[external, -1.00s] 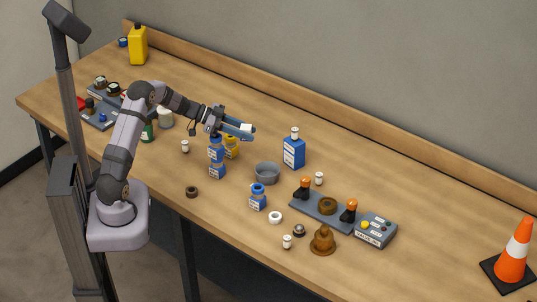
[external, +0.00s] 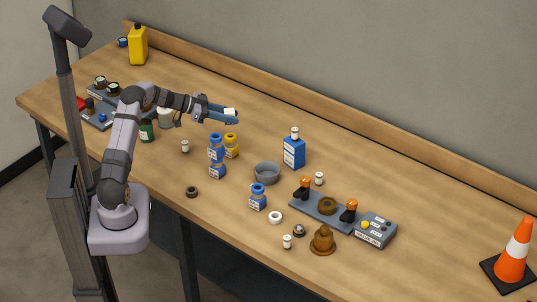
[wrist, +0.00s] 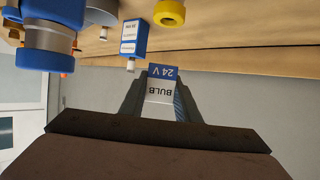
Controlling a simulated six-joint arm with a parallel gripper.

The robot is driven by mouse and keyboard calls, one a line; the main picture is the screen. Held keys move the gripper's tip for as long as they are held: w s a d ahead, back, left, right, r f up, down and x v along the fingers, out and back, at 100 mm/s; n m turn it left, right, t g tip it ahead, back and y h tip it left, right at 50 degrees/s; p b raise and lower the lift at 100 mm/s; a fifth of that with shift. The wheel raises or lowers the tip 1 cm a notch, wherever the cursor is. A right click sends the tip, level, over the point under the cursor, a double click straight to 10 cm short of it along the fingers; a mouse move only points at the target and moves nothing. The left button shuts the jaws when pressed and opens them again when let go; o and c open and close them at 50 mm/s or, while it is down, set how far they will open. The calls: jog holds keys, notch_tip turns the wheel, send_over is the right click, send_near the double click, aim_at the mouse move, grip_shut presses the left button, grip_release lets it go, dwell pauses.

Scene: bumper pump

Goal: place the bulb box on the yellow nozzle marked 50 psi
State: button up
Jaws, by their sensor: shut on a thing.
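My gripper (external: 222,115) is shut on the bulb box (external: 231,112), a small white and blue box. In the wrist view the bulb box (wrist: 162,88) sits between the fingertips, its "BULB" and "24 V" print upside down. The yellow nozzle (external: 231,146) stands on the table below the gripper in the external view, behind and right of a blue one. Its label is too small to read there. In the wrist view the yellow nozzle's ring-shaped top (wrist: 169,13) shows at the top edge, apart from the box.
Blue nozzle-like pieces (external: 216,143) stand close to the yellow nozzle, and another stands right (external: 258,198). A grey bowl (external: 267,174) and a blue bottle (external: 293,152) are further right. A grey panel with orange-topped parts (external: 320,212) lies beyond.

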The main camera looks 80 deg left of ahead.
aim_at(230, 136)
jog(key=shift+f+p, duration=0.5)
jog(key=shift+f, duration=2.4)
jog(key=shift+f, duration=0.2)
jog(key=o, duration=1)
jog(key=shift+o, duration=0.2)
jog(key=shift+r, duration=0.1)
jog(key=shift+r, duration=0.15)
jog(key=shift+s, duration=0.35)
jog(key=b+v, duration=0.2)
jog(key=v, duration=0.9)
jog(key=shift+r+b, duration=0.2)
jog(key=shift+b, duration=0.1)
